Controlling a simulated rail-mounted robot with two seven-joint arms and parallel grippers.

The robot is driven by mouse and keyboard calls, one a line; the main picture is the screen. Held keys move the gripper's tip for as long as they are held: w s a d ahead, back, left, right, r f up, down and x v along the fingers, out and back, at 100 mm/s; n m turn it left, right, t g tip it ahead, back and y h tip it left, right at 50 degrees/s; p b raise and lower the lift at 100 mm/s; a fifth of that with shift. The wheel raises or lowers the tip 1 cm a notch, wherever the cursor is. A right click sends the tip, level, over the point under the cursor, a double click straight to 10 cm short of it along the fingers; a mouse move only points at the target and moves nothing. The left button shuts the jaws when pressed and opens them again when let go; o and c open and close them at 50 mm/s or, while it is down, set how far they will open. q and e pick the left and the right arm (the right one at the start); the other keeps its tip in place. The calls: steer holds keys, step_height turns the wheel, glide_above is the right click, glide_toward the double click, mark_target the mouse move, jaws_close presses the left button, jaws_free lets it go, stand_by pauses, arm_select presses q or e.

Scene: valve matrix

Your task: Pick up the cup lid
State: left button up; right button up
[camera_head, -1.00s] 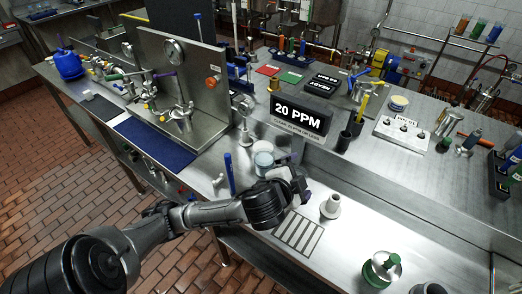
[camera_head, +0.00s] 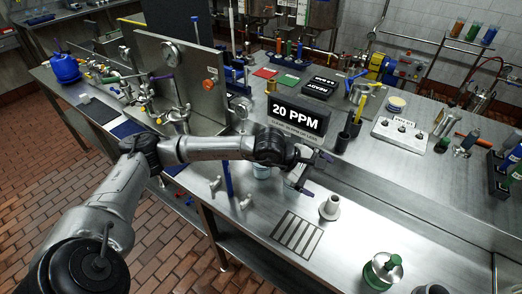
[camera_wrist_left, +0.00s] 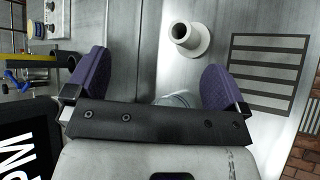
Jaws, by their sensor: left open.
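My left gripper (camera_head: 312,175) is above the front bench, right of a pale round cup (camera_head: 262,172) that is mostly hidden behind my arm. In the left wrist view my gripper (camera_wrist_left: 155,82) is open, its two purple finger pads wide apart with nothing between them. A clear round rim (camera_wrist_left: 172,100) shows just past the gripper body's edge, mostly hidden. I cannot tell whether this rim is the cup lid or the cup. My right gripper is not in view.
A grey flanged fitting (camera_head: 330,208) stands right of my gripper, behind a striped pad (camera_head: 297,236). The "20 PPM" sign (camera_head: 298,117) stands close behind. A blue rod (camera_head: 227,165) stands left of the cup. A green-based jar (camera_head: 383,270) is at front right.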

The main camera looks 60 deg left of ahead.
arm_select(q)
steer(key=s+a+f+m+g+y, duration=0.3)
steer(key=s+a+y, duration=0.15)
steer(key=a, duration=0.25)
steer(key=s+a+f+m+g+y, duration=0.2)
steer(key=s+a+m+g+y, duration=0.15)
steer(key=a+y, duration=0.3)
steer(key=shift+h, duration=0.6)
steer(key=w+a, duration=0.1)
steer(key=a, duration=0.2)
steer(key=w+a+b, duration=0.1)
steer(key=w+a, duration=0.1)
steer(key=a, duration=0.2)
steer(key=w+a, duration=0.2)
steer(key=a, duration=0.1)
steer(key=shift+w+a+f, duration=0.15)
steer(key=shift+w+f, duration=0.05)
steer(key=shift+b+x, duration=0.7)
steer(key=shift+x, duration=1.85)
steer(key=shift+a, duration=0.2)
steer(key=c, duration=0.8)
